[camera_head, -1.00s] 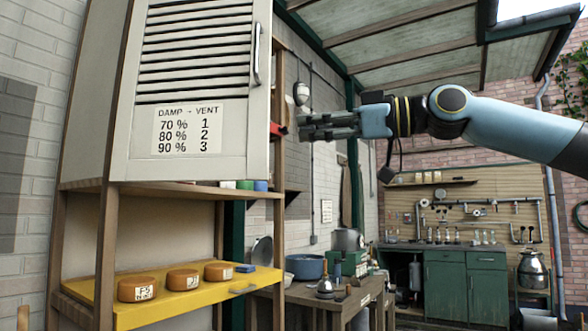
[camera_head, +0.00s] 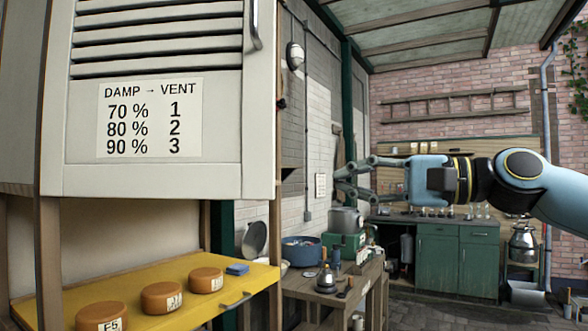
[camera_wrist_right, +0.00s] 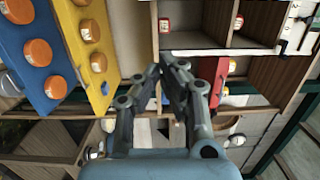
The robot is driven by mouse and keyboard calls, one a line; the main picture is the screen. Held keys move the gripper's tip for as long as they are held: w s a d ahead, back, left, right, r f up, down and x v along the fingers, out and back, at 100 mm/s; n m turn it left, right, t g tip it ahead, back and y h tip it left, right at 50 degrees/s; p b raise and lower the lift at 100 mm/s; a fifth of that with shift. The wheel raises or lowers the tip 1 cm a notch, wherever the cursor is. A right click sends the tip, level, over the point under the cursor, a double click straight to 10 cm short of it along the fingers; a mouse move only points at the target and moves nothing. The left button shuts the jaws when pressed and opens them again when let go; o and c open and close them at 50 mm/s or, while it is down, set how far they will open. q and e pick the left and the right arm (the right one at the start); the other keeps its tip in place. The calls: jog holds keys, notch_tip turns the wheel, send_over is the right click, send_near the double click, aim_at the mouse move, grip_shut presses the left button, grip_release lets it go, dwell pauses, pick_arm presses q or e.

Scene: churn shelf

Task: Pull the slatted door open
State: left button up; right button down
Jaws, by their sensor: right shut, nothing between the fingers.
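The slatted door (camera_head: 160,40) is pale, with dark gaps between its slats and a damp-to-vent label (camera_head: 150,117). It fills the upper left of the head view, and its top is cut off. It looks flush with the cabinet front. Its upright metal handle (camera_head: 255,28) is at the right edge, cut off above. My right gripper (camera_head: 342,180) is right of the door and lower than the handle, apart from both. It is shut and empty, and its fingers also show in the right wrist view (camera_wrist_right: 172,68). My left gripper is not in view.
A workbench (camera_head: 335,290) with pots stands behind, and green cupboards (camera_head: 455,260) farther back. The wrist view shows a blue board (camera_wrist_right: 20,70).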

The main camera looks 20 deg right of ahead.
jog(key=p+x, duration=0.5)
jog(key=x, duration=0.6)
pick_arm(q)
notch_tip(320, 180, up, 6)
jog(key=p, duration=0.1)
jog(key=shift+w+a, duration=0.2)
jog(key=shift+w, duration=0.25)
pick_arm(e)
jog(key=s, duration=0.1)
jog(key=s+a, duration=0.1)
jog(key=s, duration=0.1)
jog(key=shift+s+f, duration=0.2)
jog(key=shift+s, duration=0.15)
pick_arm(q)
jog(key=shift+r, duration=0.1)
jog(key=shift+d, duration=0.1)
pick_arm(e)
jog(key=shift+d, duration=0.15)
